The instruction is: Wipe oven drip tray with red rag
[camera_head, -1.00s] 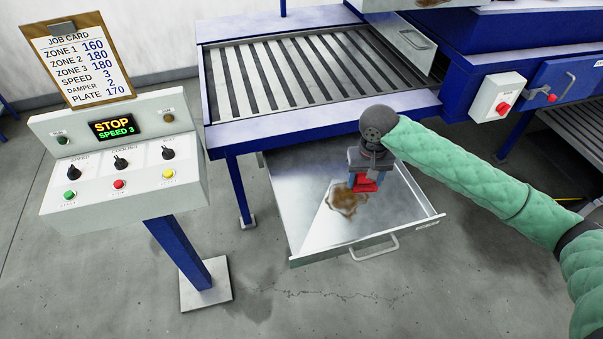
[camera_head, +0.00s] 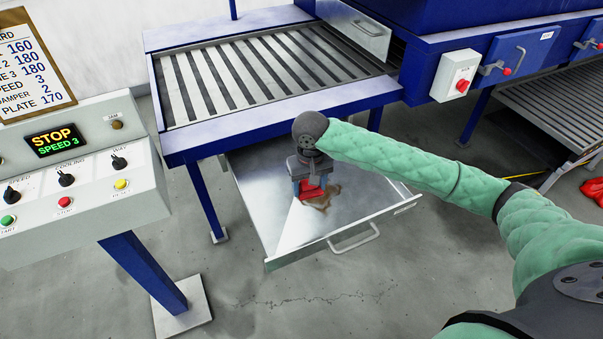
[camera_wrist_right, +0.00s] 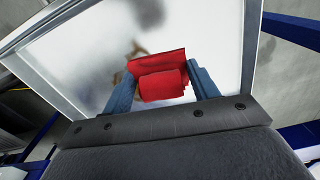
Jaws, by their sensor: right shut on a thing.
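The oven drip tray (camera_head: 280,232) is a shiny metal drawer pulled out below the slatted conveyor, with a handle on its front. A brown greasy stain (camera_head: 326,198) lies on its floor, and grey smears show nearby. My right gripper (camera_head: 311,189) points down into the tray, shut on the red rag (camera_head: 313,191), just left of the stain. In the right wrist view the folded rag (camera_wrist_right: 162,82) sits between the two fingers, and part of the stain shows behind it. The rag seems to be at the tray floor; contact is hidden. My left gripper is out of view.
The blue conveyor frame (camera_head: 270,128) overhangs the tray's back. A control panel (camera_head: 75,165) on a post stands at the left, its display reading STOP, SPEED 3. A red thing (camera_head: 594,190) lies at the right edge. Floor in front is clear.

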